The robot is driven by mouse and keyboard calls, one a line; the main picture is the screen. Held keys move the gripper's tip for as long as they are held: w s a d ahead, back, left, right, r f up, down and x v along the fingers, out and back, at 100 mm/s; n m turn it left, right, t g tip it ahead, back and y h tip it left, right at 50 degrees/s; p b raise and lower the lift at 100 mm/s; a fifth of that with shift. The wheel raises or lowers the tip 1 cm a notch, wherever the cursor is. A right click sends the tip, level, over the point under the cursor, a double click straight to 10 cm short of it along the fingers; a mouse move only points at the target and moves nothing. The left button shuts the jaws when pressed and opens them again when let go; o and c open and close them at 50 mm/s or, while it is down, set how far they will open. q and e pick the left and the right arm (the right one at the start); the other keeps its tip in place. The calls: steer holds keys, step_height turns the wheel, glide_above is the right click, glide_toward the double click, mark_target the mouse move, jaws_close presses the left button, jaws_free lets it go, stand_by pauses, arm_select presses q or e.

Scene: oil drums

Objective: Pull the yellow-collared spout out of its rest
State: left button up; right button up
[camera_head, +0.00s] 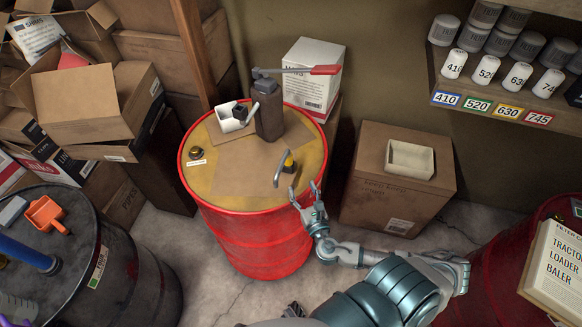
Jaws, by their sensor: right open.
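The yellow-collared spout (280,171) is a bent grey metal tube with a small yellow collar (289,161) at its upper end. It stands at the right side of the top of the red drum (258,241). A dark fitting sits around the collar; I cannot make out the rest clearly. My right gripper (304,189) is open and empty, its fingers pointing up the picture. It is just below and to the right of the spout, near the drum's front right rim, and appears apart from the spout. My left gripper is not in view.
A dark hand pump (269,112) with a red-tipped lever (325,70) and a white tub (229,119) stand on the drum top. A cardboard box (400,200) stands to the right. A black drum (120,270) is at left, another red drum (485,270) at right.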

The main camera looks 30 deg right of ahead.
mark_target(290, 160)
steer(key=x, duration=1.4)
steer(key=shift+w+d+f, duration=0.1)
steer(key=shift+w+d, duration=0.1)
steer(key=shift+w, duration=0.15)
jaws_close()
